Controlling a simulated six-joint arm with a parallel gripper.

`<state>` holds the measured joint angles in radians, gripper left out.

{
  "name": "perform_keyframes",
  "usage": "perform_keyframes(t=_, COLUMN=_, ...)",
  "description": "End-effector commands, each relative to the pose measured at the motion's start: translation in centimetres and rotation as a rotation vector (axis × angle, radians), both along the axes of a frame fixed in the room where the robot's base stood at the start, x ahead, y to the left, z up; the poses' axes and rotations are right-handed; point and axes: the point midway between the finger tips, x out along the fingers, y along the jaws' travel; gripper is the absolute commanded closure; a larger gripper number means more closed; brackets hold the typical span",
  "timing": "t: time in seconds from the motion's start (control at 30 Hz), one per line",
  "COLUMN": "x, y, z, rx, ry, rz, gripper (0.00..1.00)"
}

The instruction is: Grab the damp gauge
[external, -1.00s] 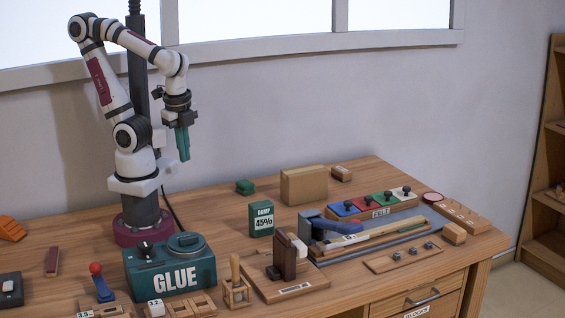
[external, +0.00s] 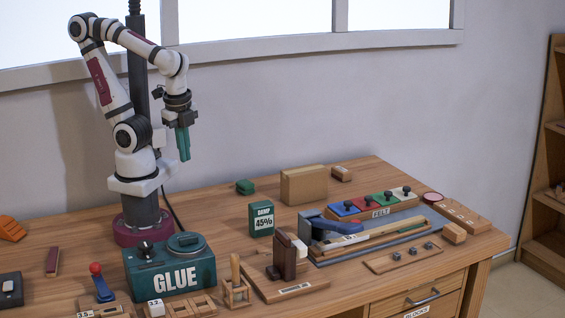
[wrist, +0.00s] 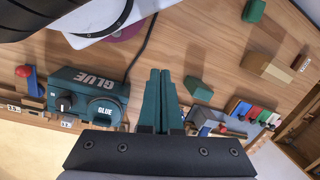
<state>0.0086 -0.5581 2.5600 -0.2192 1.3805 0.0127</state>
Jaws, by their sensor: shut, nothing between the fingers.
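The damp gauge (external: 261,219) is a small green upright box with a white face reading "DAMP 45%". It stands on the wooden table, right of the glue pot, in the external view. In the wrist view a green block that looks like it (wrist: 198,89) lies just right of the fingers. My gripper (external: 184,158) has green fingers pointing down, shut and empty, high above the table and up and left of the gauge. In the wrist view the fingers (wrist: 160,76) lie close together.
The green GLUE box (external: 170,268) stands left of the gauge. A tan block (external: 304,185) and a small green block (external: 245,187) are behind it. A wooden stand (external: 284,260) is in front, and a felt rack (external: 372,208) is to the right. Bare table surrounds the gauge closely.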

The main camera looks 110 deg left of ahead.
Motion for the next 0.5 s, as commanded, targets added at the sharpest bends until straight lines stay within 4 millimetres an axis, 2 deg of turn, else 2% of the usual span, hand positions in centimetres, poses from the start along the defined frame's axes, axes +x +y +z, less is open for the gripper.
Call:
perform_keyframes(t=0.03, x=0.0, y=0.0, z=0.0, rx=0.0, ry=0.0, rz=0.0, gripper=0.91)
perform_keyframes(t=0.07, x=0.0, y=0.0, z=0.0, rx=0.0, ry=0.0, rz=0.0, gripper=0.86)
perform_keyframes(t=0.5, x=0.0, y=0.0, z=0.0, rx=0.0, ry=0.0, rz=0.0, gripper=0.06)
